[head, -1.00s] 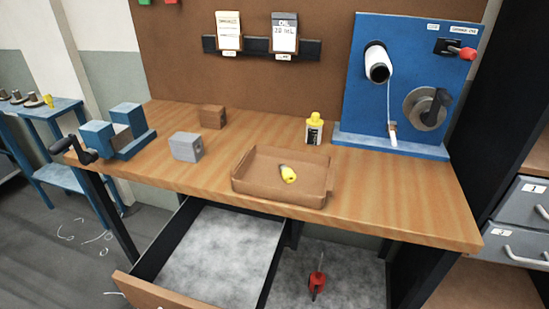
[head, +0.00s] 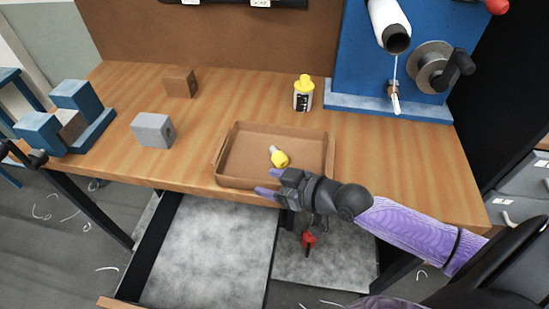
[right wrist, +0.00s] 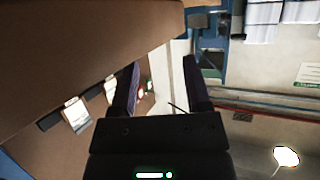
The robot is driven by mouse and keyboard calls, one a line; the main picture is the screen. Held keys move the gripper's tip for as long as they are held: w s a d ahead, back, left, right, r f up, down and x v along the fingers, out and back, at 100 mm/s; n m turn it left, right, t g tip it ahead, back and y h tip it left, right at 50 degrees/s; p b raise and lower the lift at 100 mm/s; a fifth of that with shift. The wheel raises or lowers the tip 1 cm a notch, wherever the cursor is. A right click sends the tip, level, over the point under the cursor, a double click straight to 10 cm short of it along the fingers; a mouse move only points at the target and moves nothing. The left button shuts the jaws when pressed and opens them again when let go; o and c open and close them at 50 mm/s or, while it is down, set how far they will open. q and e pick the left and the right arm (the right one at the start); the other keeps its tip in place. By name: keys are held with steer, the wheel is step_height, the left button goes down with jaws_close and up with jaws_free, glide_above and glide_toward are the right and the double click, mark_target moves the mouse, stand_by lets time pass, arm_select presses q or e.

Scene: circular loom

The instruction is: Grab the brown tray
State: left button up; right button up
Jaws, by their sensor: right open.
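The brown tray (head: 243,152) sits on the workbench near its front edge in the head view. It is shallow, and a yellow-and-white bulb-like object (head: 279,157) lies in it. My right gripper (head: 270,183) is at the tray's front side, its two purple fingers pointing left near the front wall. It is open; I cannot tell whether it touches the tray. The right wrist view shows the two fingers (right wrist: 162,80) apart with nothing clearly between them. A large brown surface fills that view's upper left; I cannot tell what it is. My left gripper is not in view.
A yellow-capped bottle (head: 303,95) stands behind the tray. A grey block (head: 153,131) and a brown block (head: 179,82) are to its left, beyond them a blue vise (head: 75,123). An open drawer (head: 208,245) lies below the bench edge. A blue panel (head: 360,60) stands behind right.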

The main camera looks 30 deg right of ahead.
mark_target(256, 181)
steer(key=x, duration=0.3)
steer(key=shift+w+a+f+b, duration=0.15)
steer(key=shift+a+f+b, duration=0.05)
steer(key=shift+a+b, duration=0.1)
steer(key=shift+d, duration=0.1)
jaws_close()
steer(key=shift+f, duration=0.1)
stand_by(0.9)
